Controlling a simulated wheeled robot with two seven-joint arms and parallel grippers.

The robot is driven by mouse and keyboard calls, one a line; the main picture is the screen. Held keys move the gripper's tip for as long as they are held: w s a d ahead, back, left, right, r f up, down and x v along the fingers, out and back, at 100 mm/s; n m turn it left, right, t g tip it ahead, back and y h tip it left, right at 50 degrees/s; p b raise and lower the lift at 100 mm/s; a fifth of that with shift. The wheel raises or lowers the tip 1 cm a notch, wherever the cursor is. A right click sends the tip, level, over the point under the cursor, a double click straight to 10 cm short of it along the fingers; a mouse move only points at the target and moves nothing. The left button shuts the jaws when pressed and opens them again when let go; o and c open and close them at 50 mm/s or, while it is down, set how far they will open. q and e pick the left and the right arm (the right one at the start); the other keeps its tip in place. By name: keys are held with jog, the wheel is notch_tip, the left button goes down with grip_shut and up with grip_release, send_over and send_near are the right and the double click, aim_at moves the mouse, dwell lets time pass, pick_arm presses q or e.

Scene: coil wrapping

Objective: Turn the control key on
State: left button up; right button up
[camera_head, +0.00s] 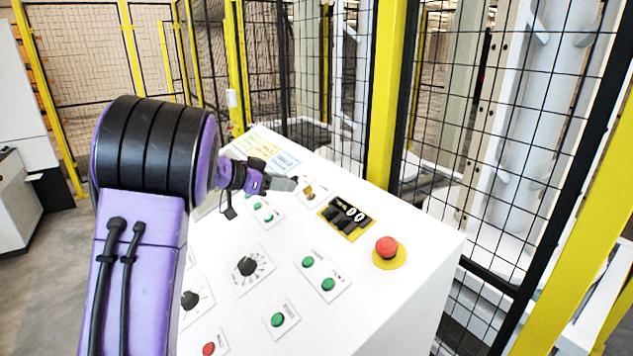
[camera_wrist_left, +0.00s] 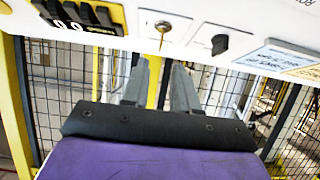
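The key switch (camera_head: 310,192) sits on the white control panel (camera_head: 420,238), just right of my left gripper in the head view. In the left wrist view, the key switch (camera_wrist_left: 163,26) is a brass-coloured disc on a white plate, with a thin key part extending from it. My left gripper (camera_head: 293,184) hovers close to the switch at the panel's far part. In the left wrist view its two grey fingers (camera_wrist_left: 161,68) are apart, with nothing visible between them. The key lies in line with the gap. My right gripper is not in view.
A red emergency button (camera_head: 386,247) and a yellow-backed black switch block (camera_head: 346,216) are nearby. A black rotary knob (camera_wrist_left: 220,44) flanks the key switch. Green buttons (camera_head: 328,284) and dials cover the near panel. Yellow-framed mesh fencing (camera_head: 385,95) stands close behind.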

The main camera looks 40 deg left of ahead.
aim_at(308, 192)
pick_arm(q)
jog(key=p+x, duration=0.2)
jog(key=x, duration=0.6)
jog(key=shift+w+f+p, duration=0.1)
jog(key=shift+w+p, duration=0.15)
jog(key=shift+p, duration=0.05)
jog(key=shift+s, duration=0.3)
jog(key=shift+c, duration=0.6)
grip_shut()
